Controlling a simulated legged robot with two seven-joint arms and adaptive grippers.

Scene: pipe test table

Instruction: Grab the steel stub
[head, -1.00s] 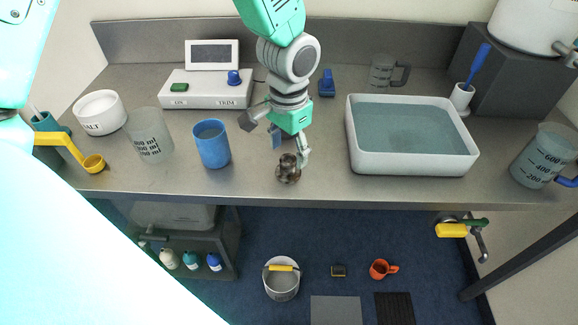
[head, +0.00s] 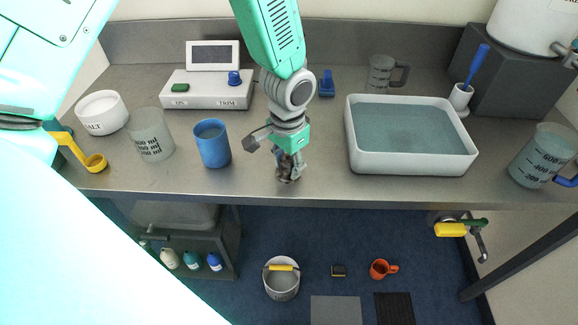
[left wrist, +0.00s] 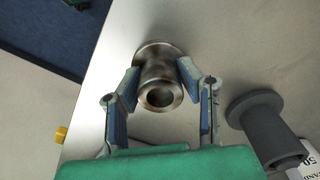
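The steel stub (head: 287,171), a short dark metal piece with flanges, stands near the front edge of the table, left of the middle. In the left wrist view the stub (left wrist: 160,78) shows its round open end and its narrower neck. My left gripper (head: 291,166) is down over it. Its two blue-padded fingers (left wrist: 158,82) are on either side of the neck, between the flanges, and appear to touch it. The stub still seems to rest on the table. My right gripper is not in view.
A blue cup (head: 213,146) and a clear beaker (head: 150,137) stand to the left. A white basin (head: 412,166) stands to the right. A grey-white device (head: 207,94) is behind. The table's front edge (head: 330,197) is close to the stub.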

